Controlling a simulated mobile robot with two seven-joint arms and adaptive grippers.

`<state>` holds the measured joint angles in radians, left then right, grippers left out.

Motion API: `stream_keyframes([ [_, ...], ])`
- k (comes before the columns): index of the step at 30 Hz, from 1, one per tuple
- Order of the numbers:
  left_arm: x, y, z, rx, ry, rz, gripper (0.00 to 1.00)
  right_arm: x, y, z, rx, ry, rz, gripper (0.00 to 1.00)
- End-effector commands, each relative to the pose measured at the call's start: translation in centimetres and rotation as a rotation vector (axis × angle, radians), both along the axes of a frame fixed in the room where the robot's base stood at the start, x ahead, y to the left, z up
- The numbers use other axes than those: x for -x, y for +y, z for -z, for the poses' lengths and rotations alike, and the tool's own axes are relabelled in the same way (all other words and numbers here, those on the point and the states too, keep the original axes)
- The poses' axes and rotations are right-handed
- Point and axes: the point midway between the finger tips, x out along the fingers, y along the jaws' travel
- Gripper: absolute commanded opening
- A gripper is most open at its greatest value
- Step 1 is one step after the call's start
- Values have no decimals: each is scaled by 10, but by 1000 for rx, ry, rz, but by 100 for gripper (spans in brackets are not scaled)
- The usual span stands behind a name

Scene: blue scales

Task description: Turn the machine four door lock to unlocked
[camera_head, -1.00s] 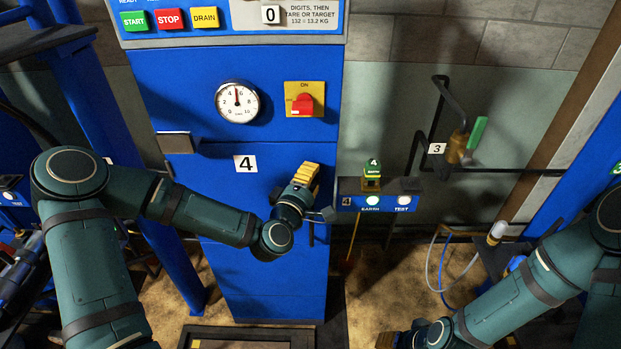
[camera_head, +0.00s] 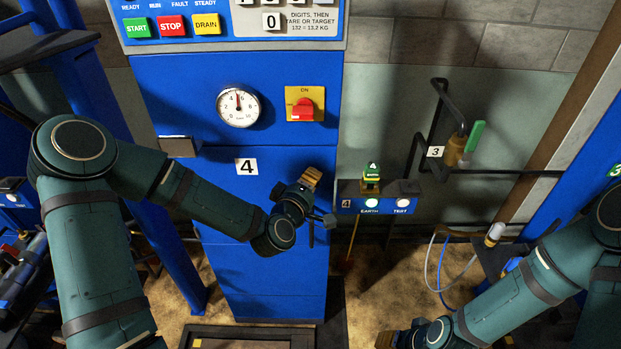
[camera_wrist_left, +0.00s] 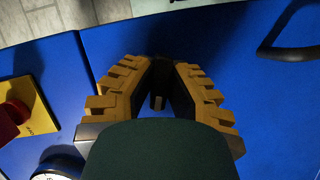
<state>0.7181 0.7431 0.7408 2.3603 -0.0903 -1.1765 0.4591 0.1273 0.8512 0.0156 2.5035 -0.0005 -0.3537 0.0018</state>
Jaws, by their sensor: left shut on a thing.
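Machine four is the blue cabinet (camera_head: 270,275) with a white "4" plate (camera_head: 247,167) in the head view. My left gripper (camera_head: 312,178) is at its front, right of the plate and below the red rotary switch (camera_head: 305,109). In the left wrist view, the yellow-ridged fingers (camera_wrist_left: 160,75) are closed around a small dark piece (camera_wrist_left: 157,101) on the blue panel, seemingly the door lock. The fingers hide most of it, so its setting cannot be read. My right gripper (camera_head: 388,340) is at the bottom edge, partly cut off; its opening is unclear.
A round gauge (camera_head: 238,107) sits left of the switch. A dark door handle (camera_wrist_left: 290,45) shows in the left wrist view. An EARTH/TEST box (camera_head: 385,204) stands close right of my left gripper. A valve with a green handle (camera_head: 475,136) is further right.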

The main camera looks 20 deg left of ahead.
Motion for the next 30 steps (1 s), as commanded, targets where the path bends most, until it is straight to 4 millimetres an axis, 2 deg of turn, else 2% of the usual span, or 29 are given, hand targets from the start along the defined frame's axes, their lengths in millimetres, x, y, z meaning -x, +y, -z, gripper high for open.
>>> stream_keyframes([
  [1, -1, -1, -5, -46, 5, 1, 0, 0, 0, -3, 0, 1, 0, 47],
  [20, -2, -3, -6, -620, 168, 0, 0, 1, 0, -5, 0, 3, -1, 47],
  [30, -2, -4, -6, -918, 256, -1, 0, 3, 0, -15, -1, 7, -2, 47],
])
